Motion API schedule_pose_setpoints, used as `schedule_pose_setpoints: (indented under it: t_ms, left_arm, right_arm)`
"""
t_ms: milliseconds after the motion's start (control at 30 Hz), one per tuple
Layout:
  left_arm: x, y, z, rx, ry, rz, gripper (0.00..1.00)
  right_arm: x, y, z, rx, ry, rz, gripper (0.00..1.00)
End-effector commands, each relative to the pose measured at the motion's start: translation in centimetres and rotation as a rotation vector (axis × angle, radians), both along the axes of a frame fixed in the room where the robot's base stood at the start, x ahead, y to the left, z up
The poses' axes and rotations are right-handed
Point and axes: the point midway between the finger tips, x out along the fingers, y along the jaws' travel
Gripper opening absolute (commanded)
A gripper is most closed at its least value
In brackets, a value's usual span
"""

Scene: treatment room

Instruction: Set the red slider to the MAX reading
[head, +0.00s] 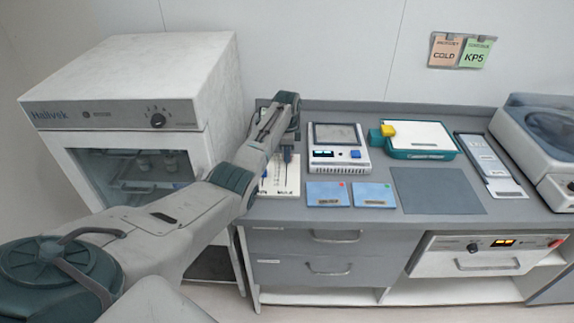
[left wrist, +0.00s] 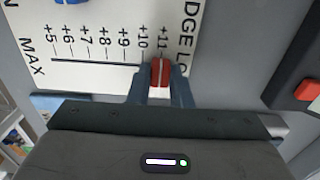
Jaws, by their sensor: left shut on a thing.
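The red slider (left wrist: 160,74) shows in the left wrist view on a white scale panel (left wrist: 105,18). It sits beside the +11 mark, at the right end of the visible dark slot. The word MAX is printed at the slot's left end, beyond +5. My left gripper (left wrist: 158,88) is shut on the red slider, with a finger on each side of it. In the head view, my left gripper (head: 287,155) is over the white panel (head: 291,185) and hides the slider. My right gripper is in neither view.
A blue slider (left wrist: 70,2) is at the top edge of the left wrist view. A white device with a display (head: 337,160) stands right of the panel, and two blue cards (head: 328,188) lie in front of it. A white cabinet (head: 130,80) stands left.

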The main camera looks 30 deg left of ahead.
Motion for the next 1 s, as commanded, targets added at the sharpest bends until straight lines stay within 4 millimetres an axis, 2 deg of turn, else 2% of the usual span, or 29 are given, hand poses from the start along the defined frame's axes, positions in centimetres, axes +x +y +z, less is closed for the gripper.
schedule_pose_setpoints:
  t_ms: [100, 333, 367, 467, 800, 867, 1000]
  left_arm:
    - [0.4, 0.3, 0.1, 0.007, -0.011, 0.001, 0.0]
    - [0.5, 0.4, 0.3, 0.008, -0.015, 0.002, 0.0]
    - [0.5, 0.4, 0.3, 0.009, -0.016, 0.002, 0.2]
    - [0.5, 0.4, 0.3, 0.007, -0.016, 0.001, 0.4]
    - [0.4, 0.2, 0.3, 0.005, -0.01, 0.0, 0.4]
    - [0.4, 0.2, 0.8, 0.004, -0.009, 0.0, 0.4]
    - [0.4, 0.3, 3.0, 0.006, -0.013, 0.0, 0.4]
  right_arm:
    - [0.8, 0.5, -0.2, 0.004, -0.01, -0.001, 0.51]
    - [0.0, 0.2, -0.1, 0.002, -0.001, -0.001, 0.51]
    - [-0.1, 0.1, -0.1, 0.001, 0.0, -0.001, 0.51]
    - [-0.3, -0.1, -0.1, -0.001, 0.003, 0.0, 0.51]
    - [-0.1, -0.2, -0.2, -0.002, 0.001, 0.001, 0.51]
    - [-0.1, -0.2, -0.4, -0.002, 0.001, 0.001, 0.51]
    - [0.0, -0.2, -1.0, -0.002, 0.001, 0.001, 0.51]
